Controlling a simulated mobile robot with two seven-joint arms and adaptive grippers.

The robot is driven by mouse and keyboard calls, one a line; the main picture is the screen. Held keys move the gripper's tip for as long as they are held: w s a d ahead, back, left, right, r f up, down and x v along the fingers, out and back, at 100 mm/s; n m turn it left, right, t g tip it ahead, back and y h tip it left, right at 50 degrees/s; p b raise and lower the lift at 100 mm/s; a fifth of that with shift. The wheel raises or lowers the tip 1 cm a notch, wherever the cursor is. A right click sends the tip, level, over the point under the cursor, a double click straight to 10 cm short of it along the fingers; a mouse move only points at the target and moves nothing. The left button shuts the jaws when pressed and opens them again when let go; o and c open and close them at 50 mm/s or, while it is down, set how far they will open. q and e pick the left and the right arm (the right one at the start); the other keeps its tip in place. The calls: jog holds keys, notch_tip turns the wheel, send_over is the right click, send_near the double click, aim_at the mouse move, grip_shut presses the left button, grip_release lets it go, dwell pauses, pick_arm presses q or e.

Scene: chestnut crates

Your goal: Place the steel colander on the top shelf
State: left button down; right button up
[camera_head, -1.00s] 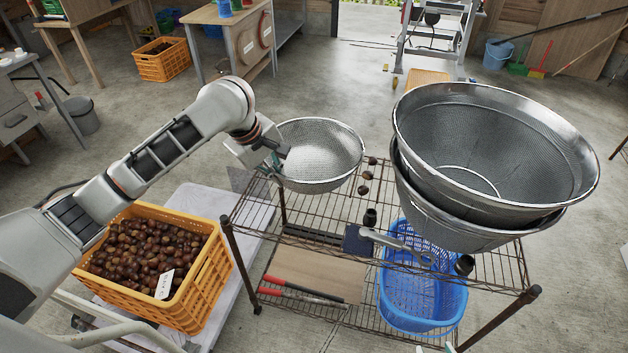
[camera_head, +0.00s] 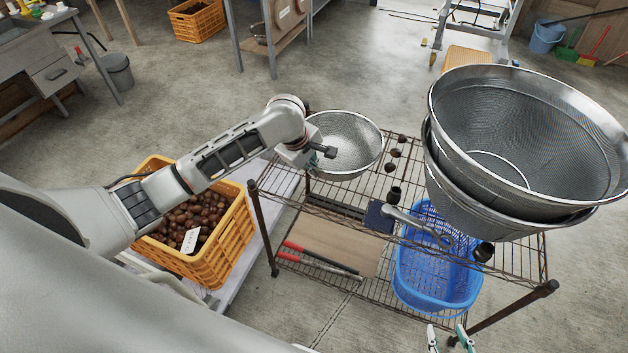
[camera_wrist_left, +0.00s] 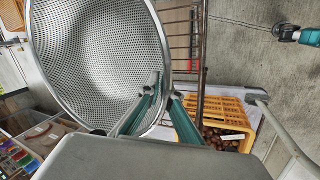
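The steel colander (camera_head: 345,150) is a perforated bowl at the far left end of the wire rack's top shelf (camera_head: 330,208). My left gripper (camera_head: 322,152) is at its near-left rim. In the left wrist view its two teal fingers (camera_wrist_left: 165,88) lie on either side of the rim of the colander (camera_wrist_left: 95,55), shut on it. The colander is upright or nearly so; whether its base touches the wires is hidden. My right gripper (camera_head: 449,338) shows at the bottom edge, fingers apart and empty.
Large stacked colanders (camera_head: 510,150) fill the shelf's right side. A blue basket (camera_head: 440,285) sits below. A yellow chestnut crate (camera_head: 228,250) stands at left.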

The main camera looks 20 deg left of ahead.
pick_arm(q)
jog(key=shift+f, duration=2.85)
jog(key=c, duration=2.3)
grip_release()
